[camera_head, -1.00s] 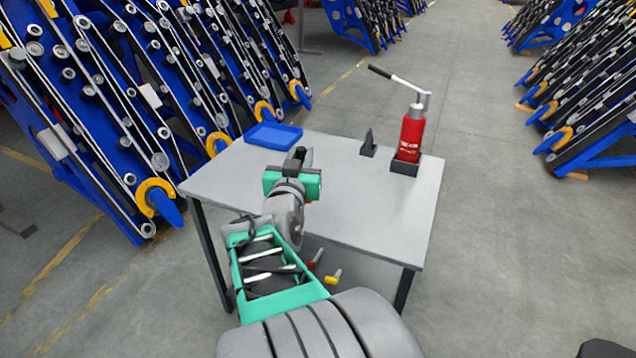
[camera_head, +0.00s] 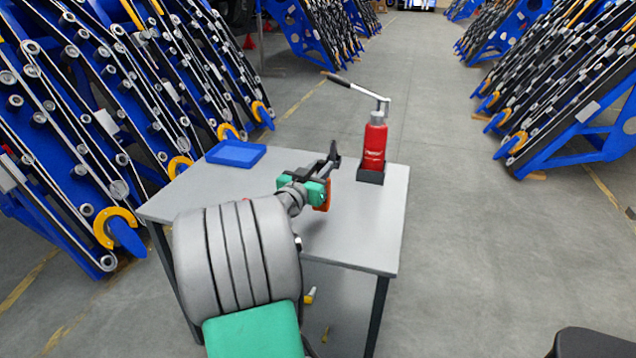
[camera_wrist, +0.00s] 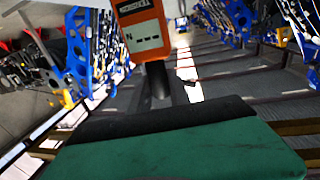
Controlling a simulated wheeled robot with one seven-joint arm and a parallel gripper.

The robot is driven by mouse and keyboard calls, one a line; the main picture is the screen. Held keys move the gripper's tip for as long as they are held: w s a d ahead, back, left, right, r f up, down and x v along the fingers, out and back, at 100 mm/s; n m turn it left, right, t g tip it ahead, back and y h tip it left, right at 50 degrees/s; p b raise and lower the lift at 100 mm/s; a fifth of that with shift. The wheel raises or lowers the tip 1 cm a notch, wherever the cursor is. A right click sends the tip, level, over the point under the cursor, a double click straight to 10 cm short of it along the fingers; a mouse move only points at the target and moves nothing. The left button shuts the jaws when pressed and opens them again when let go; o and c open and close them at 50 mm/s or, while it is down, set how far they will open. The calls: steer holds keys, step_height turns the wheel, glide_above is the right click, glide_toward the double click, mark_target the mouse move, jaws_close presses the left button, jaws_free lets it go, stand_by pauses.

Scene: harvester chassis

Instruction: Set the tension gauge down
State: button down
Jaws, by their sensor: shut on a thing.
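The tension gauge is an orange body with a small display and a dark stem; it fills the upper middle of the wrist view (camera_wrist: 142,28). In the head view only a small orange-red part of the gauge (camera_head: 324,197) shows beside my gripper (camera_head: 326,173). My gripper is shut on the gauge over the middle of the grey table (camera_head: 355,232). Its green housing hides part of the gauge. I cannot tell whether the gauge touches the tabletop.
A red bottle jack (camera_head: 373,147) with a long handle stands in a black base at the table's right. A blue tray (camera_head: 236,153) lies at the back left. The table's right front is clear. Blue conveyor frames (camera_head: 90,120) stand at the left.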

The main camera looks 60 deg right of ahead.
mark_target(325, 205)
steer(key=shift+w+d+f, duration=0.3)
steer(key=shift+f, duration=0.15)
steer(key=shift+w+d+f, duration=0.1)
steer(key=shift+f, duration=0.8)
steer(key=shift+w+d+f, duration=0.1)
steer(key=shift+f, duration=0.75)
steer(key=shift+f+b, duration=0.2)
steer(key=shift+b, duration=0.2)
steer(key=c, duration=1.2)
jaws_free()
